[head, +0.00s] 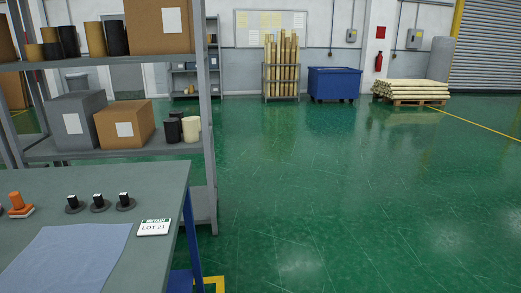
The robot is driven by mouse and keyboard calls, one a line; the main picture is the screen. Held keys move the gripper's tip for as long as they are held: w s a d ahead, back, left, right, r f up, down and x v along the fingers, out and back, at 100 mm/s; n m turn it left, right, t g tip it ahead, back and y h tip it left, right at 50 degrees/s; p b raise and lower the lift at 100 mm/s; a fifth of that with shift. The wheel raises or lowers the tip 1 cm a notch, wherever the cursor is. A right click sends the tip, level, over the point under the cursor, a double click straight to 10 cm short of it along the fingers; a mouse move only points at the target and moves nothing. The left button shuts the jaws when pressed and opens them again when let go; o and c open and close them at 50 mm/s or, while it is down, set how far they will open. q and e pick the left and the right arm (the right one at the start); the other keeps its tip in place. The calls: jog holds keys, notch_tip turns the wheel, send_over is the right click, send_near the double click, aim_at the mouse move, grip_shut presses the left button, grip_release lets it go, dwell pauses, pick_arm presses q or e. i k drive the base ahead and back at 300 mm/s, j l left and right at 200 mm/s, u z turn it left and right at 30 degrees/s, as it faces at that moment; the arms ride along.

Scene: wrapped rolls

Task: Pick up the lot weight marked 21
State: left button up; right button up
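Three dark lot weights stand in a row on the grey table (150,185) at the lower left of the head view: a left one (72,205), a middle one (99,204) and a right one (125,202). Each has a round dark base and an upright grip with a pale top. Any numbers on them are too small to read. A white card (153,228) reading "LOT 21" with a green header lies near the table's right edge. Neither of my grippers is in view.
A blue-grey cloth (68,258) covers the table's front. An orange-handled tool (19,204) stands at the left. A grey shelf rack (208,130) with boxes and rolls rises behind the table. Green floor to the right is open, back to a blue bin (334,83) and a loaded pallet (411,91).

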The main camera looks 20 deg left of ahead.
aim_at(74, 206)
jog(key=i+l+u, duration=0.1)
jog(key=u, duration=0.25)
jog(key=i+l+u, duration=0.15)
jog(key=u, duration=0.2)
jog(key=i+l+u, duration=0.1)
jog(key=u, duration=0.25)
jog(key=i+l+u, duration=0.15)
jog(key=l+u, duration=0.25)
jog(key=i+l+u, duration=0.15)
jog(key=u, duration=0.25)
